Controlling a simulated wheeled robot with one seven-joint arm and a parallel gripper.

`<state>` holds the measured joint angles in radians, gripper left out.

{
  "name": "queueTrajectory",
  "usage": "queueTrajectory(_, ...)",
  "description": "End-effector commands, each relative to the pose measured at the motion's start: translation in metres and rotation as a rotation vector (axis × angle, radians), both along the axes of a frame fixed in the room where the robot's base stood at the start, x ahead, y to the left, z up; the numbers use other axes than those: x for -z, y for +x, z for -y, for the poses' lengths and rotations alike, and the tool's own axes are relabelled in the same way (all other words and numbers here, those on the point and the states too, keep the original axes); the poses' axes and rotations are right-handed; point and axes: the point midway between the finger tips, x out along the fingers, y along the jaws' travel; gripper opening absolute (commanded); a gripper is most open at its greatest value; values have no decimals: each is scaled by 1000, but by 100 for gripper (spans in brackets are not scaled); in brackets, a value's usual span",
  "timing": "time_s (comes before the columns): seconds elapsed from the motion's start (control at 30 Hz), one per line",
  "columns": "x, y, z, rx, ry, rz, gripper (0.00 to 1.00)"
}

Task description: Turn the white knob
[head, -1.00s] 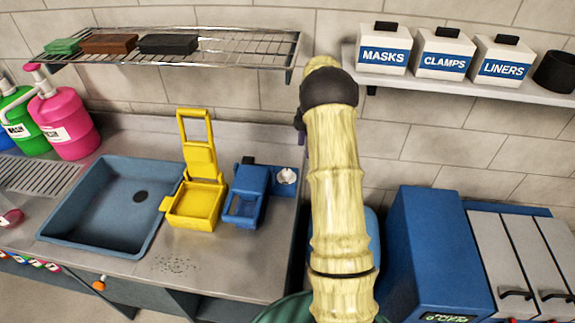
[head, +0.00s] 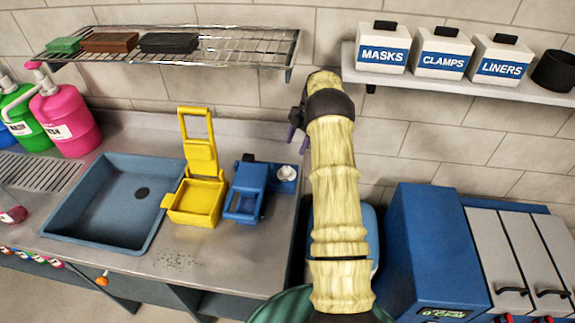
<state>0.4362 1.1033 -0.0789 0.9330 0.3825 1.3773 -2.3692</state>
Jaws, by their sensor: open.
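A white knob (head: 287,172) sits on a blue block at the right end of the steel counter, beside a blue open-topped container (head: 245,192). My gripper (head: 297,140) hangs from the end of my pale yellow arm, above and a little to the right of the knob in the picture. Its purple fingers point down and are partly hidden by the dark wrist. The gripper is open and apart from the knob, with nothing seen between its fingers.
A yellow lidded container (head: 196,200) stands left of the blue one, next to a blue sink (head: 110,200). A wire rack (head: 230,50) and a shelf with white boxes (head: 440,52) are on the wall. A blue machine (head: 435,250) stands right of my arm.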

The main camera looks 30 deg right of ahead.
Motion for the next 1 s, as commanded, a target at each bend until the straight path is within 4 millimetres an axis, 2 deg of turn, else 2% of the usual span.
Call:
queueTrajectory(0.53, 81, -7, -35, -1, 0, -2, 55)
queueTrajectory(0.7, 91, -7, -38, 0, -1, 1, 55)
queueTrajectory(0.93, 92, -7, -38, 0, -1, 1, 55)
queueTrajectory(1.0, 92, -7, -38, 0, -1, 1, 42)
